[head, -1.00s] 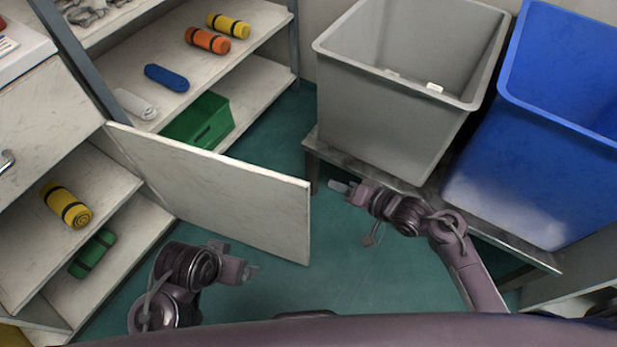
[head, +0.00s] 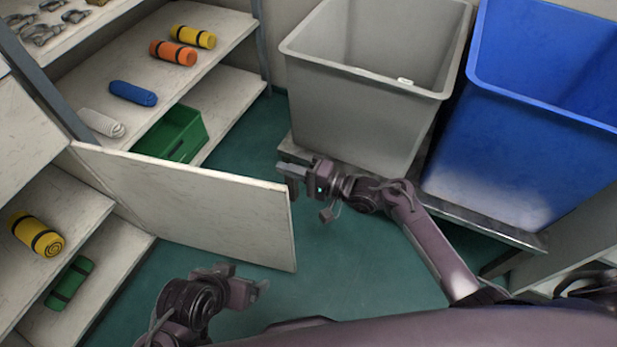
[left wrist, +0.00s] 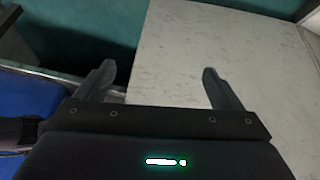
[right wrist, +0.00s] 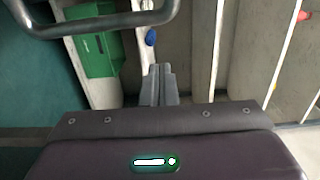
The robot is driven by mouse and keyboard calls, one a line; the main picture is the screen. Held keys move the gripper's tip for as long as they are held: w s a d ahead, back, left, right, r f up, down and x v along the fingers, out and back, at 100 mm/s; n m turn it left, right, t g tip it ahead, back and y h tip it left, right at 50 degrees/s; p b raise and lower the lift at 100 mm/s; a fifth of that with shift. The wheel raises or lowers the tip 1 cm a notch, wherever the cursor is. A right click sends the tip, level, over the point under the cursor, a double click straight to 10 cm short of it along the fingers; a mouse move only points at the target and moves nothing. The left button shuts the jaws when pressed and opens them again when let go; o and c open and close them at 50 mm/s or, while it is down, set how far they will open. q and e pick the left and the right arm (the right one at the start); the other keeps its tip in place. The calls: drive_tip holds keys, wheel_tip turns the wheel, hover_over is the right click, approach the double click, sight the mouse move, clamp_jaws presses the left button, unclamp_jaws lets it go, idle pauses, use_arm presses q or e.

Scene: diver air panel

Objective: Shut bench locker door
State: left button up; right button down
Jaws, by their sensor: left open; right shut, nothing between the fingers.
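The bench locker door (head: 190,205), a pale marbled panel, stands open in the head view. It juts out from the lower cabinet at left over the teal floor. My right gripper (head: 284,172) is shut and empty, at the top corner of the door's free edge; I cannot tell whether they touch. Its closed fingers show in the right wrist view (right wrist: 158,86), below a dark curved bar (right wrist: 100,24). My left gripper (head: 252,282) is open and empty, low in front of the door. In the left wrist view its fingers (left wrist: 158,85) are spread before a pale marbled surface.
A grey bin (head: 350,115) and a blue bin (head: 500,150) stand on a low platform at right. Shelves at left hold rolled bundles and a green crate (head: 182,135). A yellow roll (head: 36,236) and a green roll (head: 70,283) lie in the lower cabinet. Floor between door and platform is clear.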

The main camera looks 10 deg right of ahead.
drive_tip(key=shift+s+a+p, duration=0.15)
drive_tip(key=shift+s+a, duration=0.1)
drive_tip(key=shift+s, duration=0.75)
drive_tip(key=shift+s+a+p, duration=0.15)
drive_tip(key=shift+s+a, duration=0.05)
drive_tip(key=shift+s, duration=0.75)
